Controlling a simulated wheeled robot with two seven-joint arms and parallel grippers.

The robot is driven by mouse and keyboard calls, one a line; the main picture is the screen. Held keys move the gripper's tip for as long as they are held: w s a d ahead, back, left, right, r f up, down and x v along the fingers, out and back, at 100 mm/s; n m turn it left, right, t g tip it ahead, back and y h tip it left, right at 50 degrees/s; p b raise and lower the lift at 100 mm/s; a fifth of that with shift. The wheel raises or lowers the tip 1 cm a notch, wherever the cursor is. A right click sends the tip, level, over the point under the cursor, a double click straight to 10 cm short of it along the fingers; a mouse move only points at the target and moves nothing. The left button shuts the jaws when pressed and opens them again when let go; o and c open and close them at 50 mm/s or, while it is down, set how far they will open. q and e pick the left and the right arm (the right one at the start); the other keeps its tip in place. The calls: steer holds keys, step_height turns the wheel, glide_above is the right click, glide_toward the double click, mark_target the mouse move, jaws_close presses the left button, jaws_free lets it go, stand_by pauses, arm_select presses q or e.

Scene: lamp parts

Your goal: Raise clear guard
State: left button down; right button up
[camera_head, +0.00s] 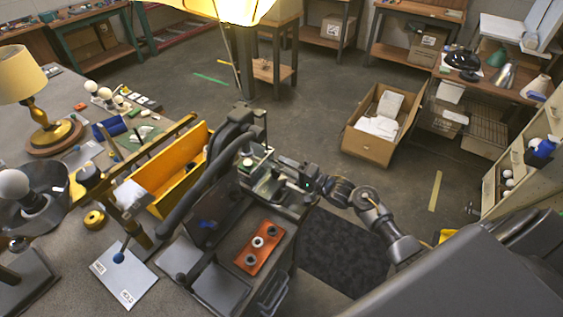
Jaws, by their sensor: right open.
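A dark bench machine (236,128) with a curved arm stands at the bench's right edge. Its small metal work area (262,182) lies in front of the post. I cannot clearly make out the clear guard; any see-through panel there is too small and faint to tell. My right gripper (280,178) is open beside this work area, reaching in from the right. Its fingertips are partly lost among the machine's parts, and I cannot tell whether they touch anything. My left gripper is not in view.
An orange tray (258,248) with several round parts lies in front of the machine. A yellow bin (172,172) stands left of it. A brass lamp (42,118) and a white card (123,275) are on the bench. An open cardboard box (372,146) sits on the floor behind.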

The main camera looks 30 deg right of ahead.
steer(key=shift+x, duration=1.1)
jaws_close()
